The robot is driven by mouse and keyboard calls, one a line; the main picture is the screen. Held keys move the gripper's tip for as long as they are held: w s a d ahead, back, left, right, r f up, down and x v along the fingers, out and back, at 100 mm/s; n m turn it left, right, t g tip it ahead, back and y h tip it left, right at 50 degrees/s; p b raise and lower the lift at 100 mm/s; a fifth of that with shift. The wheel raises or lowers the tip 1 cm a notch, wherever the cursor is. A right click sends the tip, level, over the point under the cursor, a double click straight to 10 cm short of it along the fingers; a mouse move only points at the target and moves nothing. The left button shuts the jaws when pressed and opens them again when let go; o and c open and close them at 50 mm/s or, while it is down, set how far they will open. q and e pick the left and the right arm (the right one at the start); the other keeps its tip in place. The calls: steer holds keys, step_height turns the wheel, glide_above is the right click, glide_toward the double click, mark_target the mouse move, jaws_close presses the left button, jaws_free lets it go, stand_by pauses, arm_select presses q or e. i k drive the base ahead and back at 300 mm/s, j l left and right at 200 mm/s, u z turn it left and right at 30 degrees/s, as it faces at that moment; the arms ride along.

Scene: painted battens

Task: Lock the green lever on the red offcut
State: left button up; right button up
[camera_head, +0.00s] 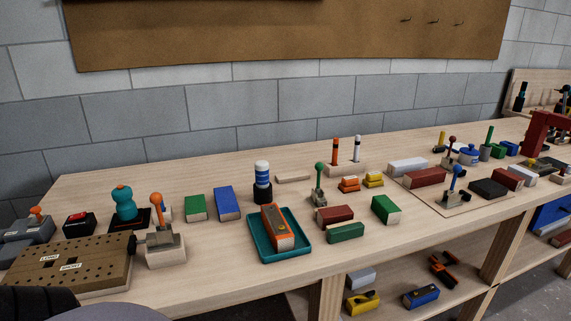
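A green-knobbed lever (319,172) stands upright on a small grey metal clamp in the middle of the bench. A red offcut (335,216) lies just in front of the clamp. I cannot tell whether the clamp touches the offcut. A green block (346,232) lies just in front of the red offcut. Neither of my grippers shows; only a dark, rounded part and a grey part, probably mine, show at the lower left edge.
A teal tray (254,248) with an orange-and-brown tool stands left of the red offcut. An orange-knobbed clamp (162,240) and a perforated board (70,262) are farther left. Another green block (386,209) lies to the right. Bare wood shows along the front edge.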

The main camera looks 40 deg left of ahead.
mark_target(319, 167)
steer(key=u, duration=1.15)
